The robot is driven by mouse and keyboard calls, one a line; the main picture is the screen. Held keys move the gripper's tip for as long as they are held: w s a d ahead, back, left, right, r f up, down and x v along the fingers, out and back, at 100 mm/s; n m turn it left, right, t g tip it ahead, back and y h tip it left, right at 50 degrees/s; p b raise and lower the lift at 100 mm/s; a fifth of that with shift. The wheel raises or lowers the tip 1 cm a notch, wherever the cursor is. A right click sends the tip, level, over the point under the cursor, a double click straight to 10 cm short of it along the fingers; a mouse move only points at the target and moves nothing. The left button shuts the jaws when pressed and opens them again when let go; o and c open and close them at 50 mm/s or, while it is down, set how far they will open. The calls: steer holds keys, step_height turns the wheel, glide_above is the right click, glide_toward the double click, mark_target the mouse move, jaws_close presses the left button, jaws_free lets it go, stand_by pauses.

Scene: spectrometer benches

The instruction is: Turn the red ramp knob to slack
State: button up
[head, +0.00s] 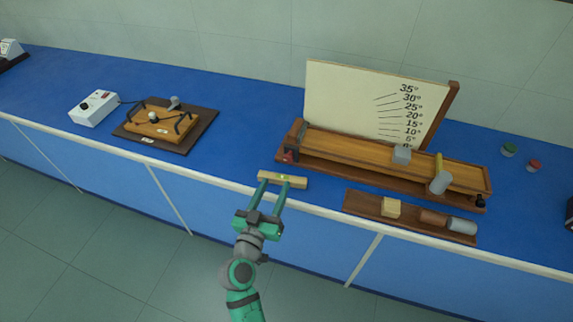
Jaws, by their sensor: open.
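The wooden ramp (385,155) lies on its dark base on the blue bench. It looks nearly flat. A small red knob (287,157) is at the left end of the base, near the front. Any mark on the knob is too small to read. My gripper (274,181) is open, with its fingers pointing away from me towards the bench. The fingertips are in front of and slightly left of the knob, apart from it. A yellowish bar with a green spot (296,182) lies at the fingertips, between them and the knob. I cannot tell whether they touch it.
A cream angle board (350,95) stands behind the ramp. A grey block (402,154) and a grey cylinder (439,183) are on the ramp. A wooden tray (364,203) with blocks lies in front.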

mark_target(287, 160)
steer(key=x, duration=0.8)
steer(key=shift+w+d, duration=0.1)
steer(key=shift+d, duration=0.3)
steer(key=shift+w, duration=0.35)
steer(key=shift+w+a, duration=0.15)
steer(key=shift+w, duration=0.2)
